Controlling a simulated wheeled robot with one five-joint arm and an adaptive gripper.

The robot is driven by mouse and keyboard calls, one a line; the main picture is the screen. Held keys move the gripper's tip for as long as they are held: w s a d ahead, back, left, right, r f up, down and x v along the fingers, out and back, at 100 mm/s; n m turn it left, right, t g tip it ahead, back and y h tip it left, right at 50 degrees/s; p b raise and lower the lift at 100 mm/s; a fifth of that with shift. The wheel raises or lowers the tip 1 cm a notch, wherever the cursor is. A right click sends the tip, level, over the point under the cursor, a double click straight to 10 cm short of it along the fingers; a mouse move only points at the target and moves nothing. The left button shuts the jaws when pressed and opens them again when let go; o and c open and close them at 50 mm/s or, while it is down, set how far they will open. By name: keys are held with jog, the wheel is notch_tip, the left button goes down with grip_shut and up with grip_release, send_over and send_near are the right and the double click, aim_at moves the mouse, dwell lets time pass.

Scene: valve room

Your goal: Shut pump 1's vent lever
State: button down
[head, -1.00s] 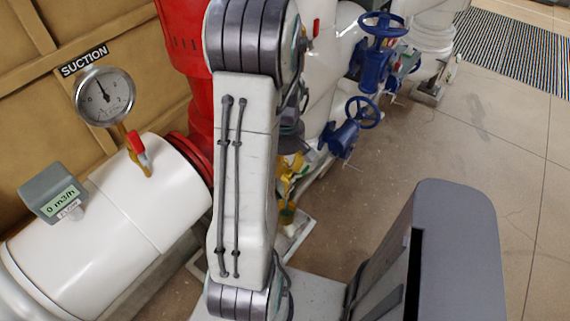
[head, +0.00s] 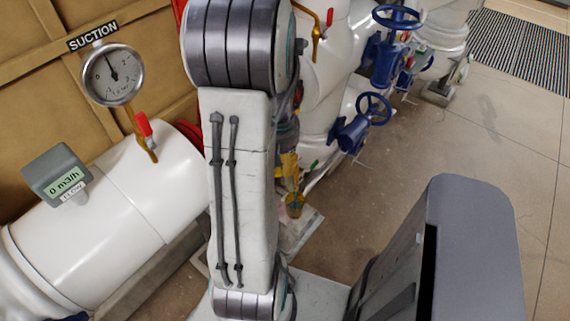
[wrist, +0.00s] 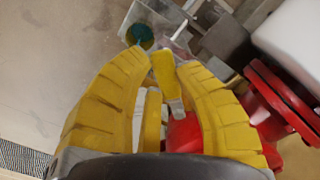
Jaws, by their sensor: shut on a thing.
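A yellow-sleeved lever (wrist: 163,68) sits between my yellow fingertips in the wrist view, with its pale metal shank running down between the fingers. My gripper (wrist: 158,58) is shut on it. The lever body below is partly hidden by the fingers, and I cannot read its exact angle against its pipe. In the head view my gripper (head: 290,167) shows as a small yellow patch just right of my arm link, which hides most of pump 1 and the lever.
A clear cup with blue-green inside (wrist: 140,36) is just beyond the fingertips. A red flange (wrist: 275,95) is at right. The suction gauge (head: 112,75) and its red-handled valve (head: 143,125) are left of my arm. Blue handwheels (head: 373,107) are right; floor beyond is clear.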

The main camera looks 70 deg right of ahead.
jog(key=shift+w+a+f+m+b, duration=0.1)
jog(key=shift+w+a+m+b, duration=0.2)
jog(key=shift+w+m, duration=1)
jog(key=shift+w+a+r+m+b, duration=0.15)
jog(key=shift+w+m+b, duration=0.3)
jog(key=shift+m, duration=1.45)
jog(key=shift+w+a+f+m+b, duration=0.15)
jog(key=shift+w+a+m, duration=0.1)
jog(key=shift+w+m, duration=1.1)
jog(key=shift+s+m, duration=0.25)
jog(key=shift+m, duration=0.2)
jog(key=c, duration=0.9)
grip_release()
jog(key=shift+d, duration=0.1)
jog(key=shift+o, duration=0.2)
notch_tip(320, 180, up, 12)
